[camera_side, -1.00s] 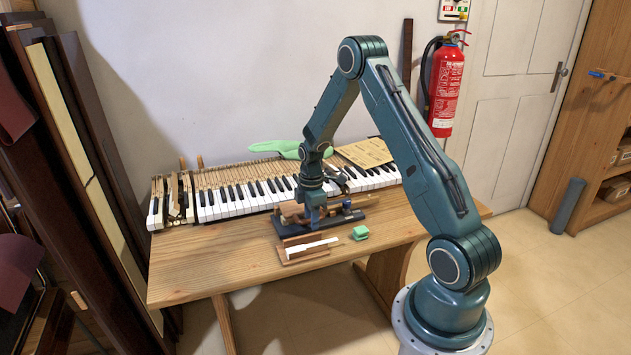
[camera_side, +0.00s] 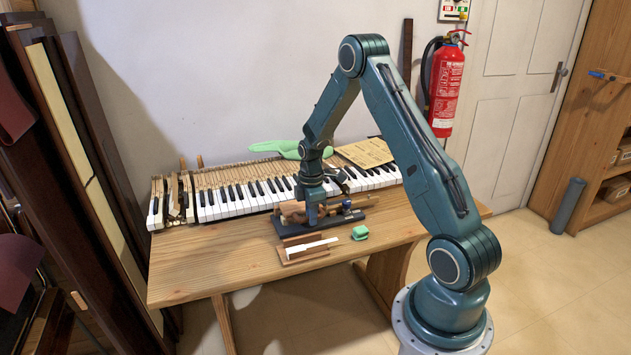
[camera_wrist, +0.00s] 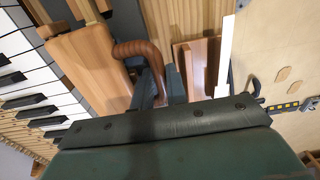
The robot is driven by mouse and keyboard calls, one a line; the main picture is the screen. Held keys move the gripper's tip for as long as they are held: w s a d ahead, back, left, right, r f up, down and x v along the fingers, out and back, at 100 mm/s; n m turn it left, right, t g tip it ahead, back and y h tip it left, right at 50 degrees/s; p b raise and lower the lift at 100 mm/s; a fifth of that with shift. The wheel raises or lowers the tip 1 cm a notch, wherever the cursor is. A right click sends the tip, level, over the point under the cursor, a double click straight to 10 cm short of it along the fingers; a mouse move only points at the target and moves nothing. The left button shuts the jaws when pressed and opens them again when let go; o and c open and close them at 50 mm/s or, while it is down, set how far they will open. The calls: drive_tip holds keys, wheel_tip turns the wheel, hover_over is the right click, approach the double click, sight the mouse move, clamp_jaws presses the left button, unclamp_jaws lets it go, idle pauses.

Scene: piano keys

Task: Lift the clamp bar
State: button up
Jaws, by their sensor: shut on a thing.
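The clamp bar (camera_wrist: 92,72) is a thick wooden piece with a brown curved handle (camera_wrist: 140,50) in the wrist view. In the side view the wooden bar (camera_side: 291,209) shows above the dark base of the fixture (camera_side: 345,219) on the bench. My gripper (camera_wrist: 162,88) is shut on the brown handle, whose lower end goes between its two dark fingers. In the side view my gripper (camera_side: 313,218) stands over the fixture and hides part of it. I cannot tell how far the bar is clear of the base.
The piano keyboard (camera_side: 240,200) lies behind the fixture. A brown board with a white strip (camera_side: 308,249) and a small green block (camera_side: 360,233) lie in front. The bench (camera_side: 200,270) is clear at the left front. A green cloth (camera_side: 275,147) lies behind the keys.

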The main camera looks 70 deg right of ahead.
drive_tip(key=shift+w+d+r, duration=0.15)
drive_tip(key=shift+w+r, duration=0.05)
drive_tip(key=shift+r, duration=0.6)
drive_tip(key=shift+d+r, duration=0.1)
drive_tip(key=shift+r, duration=0.15)
drive_tip(key=shift+w+d+r, duration=0.15)
drive_tip(key=shift+w+r, duration=0.05)
drive_tip(key=shift+r, duration=0.25)
drive_tip(key=shift+w+d+r, duration=0.15)
drive_tip(key=shift+r, duration=0.3)
drive_tip(key=shift+w+r, duration=0.1)
drive_tip(key=shift+w+d+r, duration=0.2)
drive_tip(key=shift+d+r, duration=0.05)
drive_tip(key=shift+r, duration=0.15)
drive_tip(key=shift+w+d+r, duration=0.2)
drive_tip(key=shift+r, duration=0.2)
idle(0.4)
